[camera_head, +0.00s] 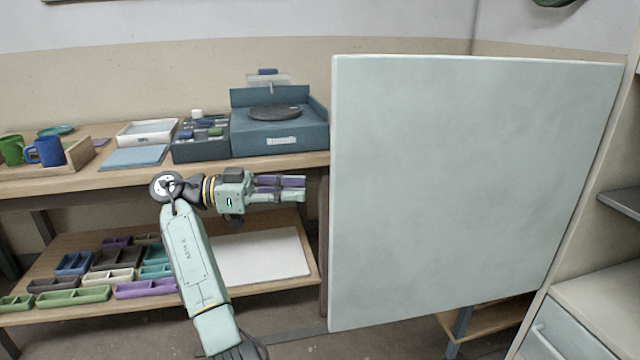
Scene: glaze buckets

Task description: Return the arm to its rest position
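My gripper (293,188) is at the end of my pale green arm, in front of the gap between the bench top and the lower shelf. It points right, toward a large pale panel. Its two dark purple fingers lie one above the other with a narrow gap showing between them. I see nothing held between them. My forearm rises from the bottom of the picture and bends at the wrist.
The large pale panel (460,190) stands close to the right of my gripper. Behind is the wooden bench (80,182) with a blue device (280,135), a white tray (147,133) and mugs (50,151). The lower shelf (130,308) holds several small coloured trays.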

